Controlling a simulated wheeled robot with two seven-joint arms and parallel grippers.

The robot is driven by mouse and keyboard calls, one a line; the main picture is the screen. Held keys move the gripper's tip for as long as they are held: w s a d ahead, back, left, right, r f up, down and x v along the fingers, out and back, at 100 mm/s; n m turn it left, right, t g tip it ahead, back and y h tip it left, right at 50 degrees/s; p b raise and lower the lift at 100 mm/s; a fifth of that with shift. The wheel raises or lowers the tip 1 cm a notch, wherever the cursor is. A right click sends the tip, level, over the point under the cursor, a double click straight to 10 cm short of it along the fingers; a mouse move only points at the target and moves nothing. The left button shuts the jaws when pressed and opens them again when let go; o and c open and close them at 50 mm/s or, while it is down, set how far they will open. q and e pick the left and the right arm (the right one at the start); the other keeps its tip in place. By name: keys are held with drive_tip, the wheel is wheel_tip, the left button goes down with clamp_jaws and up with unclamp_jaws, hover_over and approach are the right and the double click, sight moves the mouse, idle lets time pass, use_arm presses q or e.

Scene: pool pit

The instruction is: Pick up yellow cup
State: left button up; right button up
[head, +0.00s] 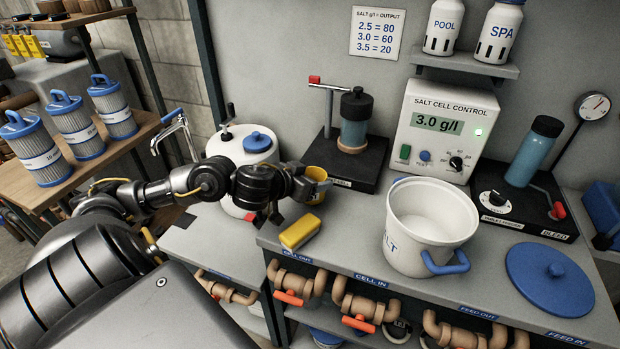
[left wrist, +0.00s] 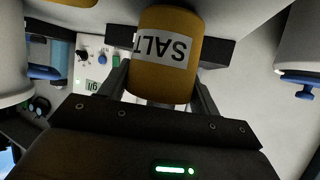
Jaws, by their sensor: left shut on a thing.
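The yellow cup (head: 316,195) is at the left part of the counter, in front of the black-based cell stand. My left gripper (head: 312,187) reaches it from the left and is shut on it. In the left wrist view the yellow cup (left wrist: 163,78) sits between the two dark fingers of my left gripper (left wrist: 165,95), with its white SALT label upside down in the picture. The fingers hide part of the cup's sides. I cannot tell whether its base touches the counter. My right gripper is not in view.
A yellow block (head: 300,232) lies at the counter's front left edge, close below the gripper. A white salt bucket (head: 430,235) stands to the right, with a blue lid (head: 549,279) beyond it. A white tank (head: 240,160) stands behind my left arm.

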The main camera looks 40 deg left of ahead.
use_arm(q)
drive_tip(key=s+a+r+p, duration=0.1)
drive_tip(key=s+r+p, duration=1)
drive_tip(key=s+p, duration=0.3)
drive_tip(key=p, duration=0.3)
drive_tip(key=shift+r, duration=0.4)
